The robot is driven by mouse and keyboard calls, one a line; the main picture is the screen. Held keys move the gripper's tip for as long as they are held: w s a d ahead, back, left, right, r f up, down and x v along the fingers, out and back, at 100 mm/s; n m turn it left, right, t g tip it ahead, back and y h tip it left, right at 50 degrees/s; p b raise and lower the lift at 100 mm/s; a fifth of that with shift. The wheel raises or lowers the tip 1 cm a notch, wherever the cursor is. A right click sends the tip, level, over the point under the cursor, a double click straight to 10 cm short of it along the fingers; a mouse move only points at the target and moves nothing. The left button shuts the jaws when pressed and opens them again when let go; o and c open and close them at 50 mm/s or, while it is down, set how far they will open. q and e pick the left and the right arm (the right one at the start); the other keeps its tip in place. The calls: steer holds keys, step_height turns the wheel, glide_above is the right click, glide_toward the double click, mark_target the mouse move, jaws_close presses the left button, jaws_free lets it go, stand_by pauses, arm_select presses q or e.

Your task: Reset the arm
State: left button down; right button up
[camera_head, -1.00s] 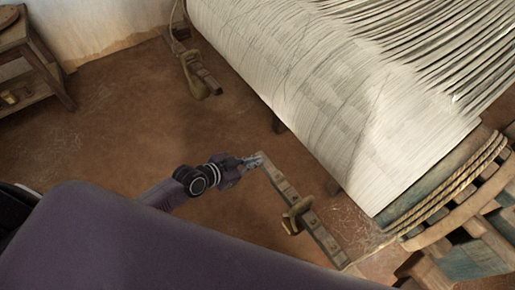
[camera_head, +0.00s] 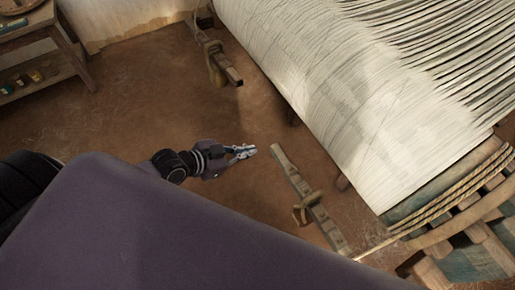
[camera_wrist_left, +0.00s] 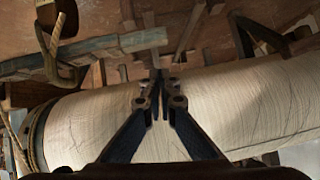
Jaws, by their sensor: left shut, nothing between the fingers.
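My left gripper (camera_head: 246,152) comes in from the left in the head view, over the brown earth floor. It is shut and empty, and its tip is a short way left of the upper end of a wooden bar (camera_head: 290,175). A clear gap of floor shows between them. In the left wrist view the two fingers (camera_wrist_left: 159,90) meet in front of the white warp (camera_wrist_left: 90,120). My right gripper is not in either view.
The loom's white warp sheet (camera_head: 330,90) fills the upper right, ending at a rope-wound beam (camera_head: 450,190). A second wooden bar (camera_head: 213,50) lies at the top. A wooden shelf (camera_head: 45,65) stands upper left. Open floor (camera_head: 140,100) lies between.

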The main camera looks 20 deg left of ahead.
arm_select(q)
steer(key=s+a+f+n+g+y, duration=0.1)
steer(key=s+a+f+y, duration=0.2)
steer(key=f, duration=0.5)
steer(key=s+a+f+n+g, duration=0.15)
steer(key=s+a+f, duration=0.25)
steer(key=f, duration=0.5)
steer(key=s+a+f+n+y, duration=0.2)
steer(key=s+a+f, duration=0.15)
steer(key=f, duration=0.45)
steer(key=s+d+f+g, duration=0.2)
steer(key=s+f, duration=0.3)
steer(key=s, duration=0.3)
steer(key=s+d+f+n+g, duration=0.1)
steer(key=s+d+f+g, duration=0.1)
steer(key=s+f, duration=0.3)
steer(key=s+d+f+g+y, duration=0.1)
steer(key=s+f, duration=0.4)
steer(key=s, duration=0.7)
steer(key=shift+s+d+g, duration=0.2)
steer(key=shift+d+g, duration=0.35)
steer(key=shift+d, duration=0.6)
steer(key=shift+n, duration=0.25)
